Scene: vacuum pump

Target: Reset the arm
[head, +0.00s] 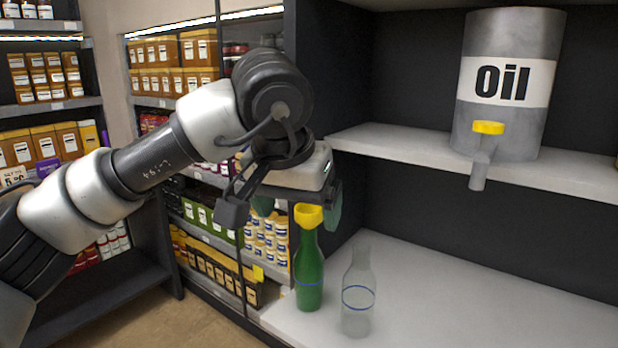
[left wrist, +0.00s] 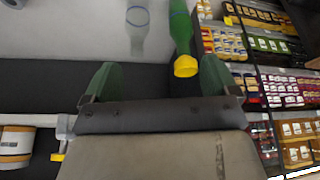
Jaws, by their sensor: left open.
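My left arm comes in from the left, and its left gripper (head: 298,208) points down at the front of the shelf unit. Its green fingers are spread apart, with nothing held between them. They also show in the left wrist view (left wrist: 158,78). A green bottle (head: 309,270) stands upright on the lower shelf with a yellow funnel (head: 308,215) on its mouth. In the left wrist view the yellow funnel (left wrist: 186,66) appears nearer the right-hand finger; I cannot tell the gap in depth. My right gripper is in neither view.
A clear bottle (head: 358,300) with a blue line stands right of the green one. A grey oil drum (head: 507,110) with a yellow tap (head: 488,128) sits on the upper shelf (head: 400,142). The lower shelf (head: 470,305) is clear to the right. Stocked racks (head: 75,150) stand at left.

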